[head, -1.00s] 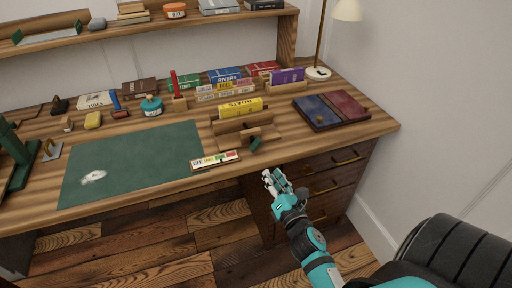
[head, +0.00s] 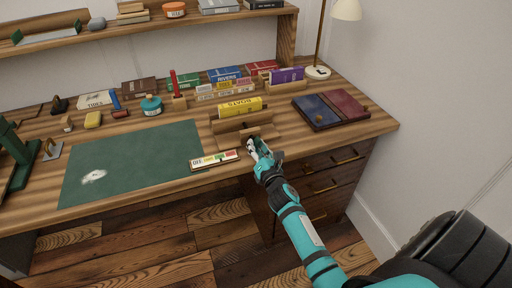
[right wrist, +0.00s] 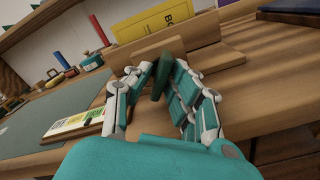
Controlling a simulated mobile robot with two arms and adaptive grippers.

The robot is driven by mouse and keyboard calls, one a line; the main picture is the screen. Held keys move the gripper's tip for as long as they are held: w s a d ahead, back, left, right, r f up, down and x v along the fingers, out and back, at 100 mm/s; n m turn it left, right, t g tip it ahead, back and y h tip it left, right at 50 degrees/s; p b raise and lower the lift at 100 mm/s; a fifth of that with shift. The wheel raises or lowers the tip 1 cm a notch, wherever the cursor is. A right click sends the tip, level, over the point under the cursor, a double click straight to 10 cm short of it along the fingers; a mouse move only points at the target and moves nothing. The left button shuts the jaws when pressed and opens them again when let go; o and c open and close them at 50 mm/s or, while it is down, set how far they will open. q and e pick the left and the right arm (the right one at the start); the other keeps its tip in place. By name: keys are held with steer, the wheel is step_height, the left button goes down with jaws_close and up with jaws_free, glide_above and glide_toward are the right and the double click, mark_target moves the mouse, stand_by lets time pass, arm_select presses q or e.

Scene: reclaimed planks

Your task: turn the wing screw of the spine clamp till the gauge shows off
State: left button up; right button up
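The spine clamp (head: 227,127) is a wooden holder near the desk's front edge, with a yellow book (head: 240,106) standing in it. Its dark green wing screw (right wrist: 167,75) shows between the fingers of my right gripper (right wrist: 163,90) in the right wrist view. The fingers are apart on either side of the wing; I cannot tell whether either touches it. In the head view my right gripper (head: 255,148) covers most of the screw. The gauge (head: 203,161) is a pale strip with coloured fields left of the gripper; a small dark pointer stands near its green part. My left gripper is not in view.
A green mat (head: 135,165) lies left of the gauge. Rows of small books (head: 224,75), a teal pot (head: 151,106) and a lamp (head: 318,72) stand behind.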

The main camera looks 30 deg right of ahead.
steer(key=shift+c, duration=0.2)
jaws_close()
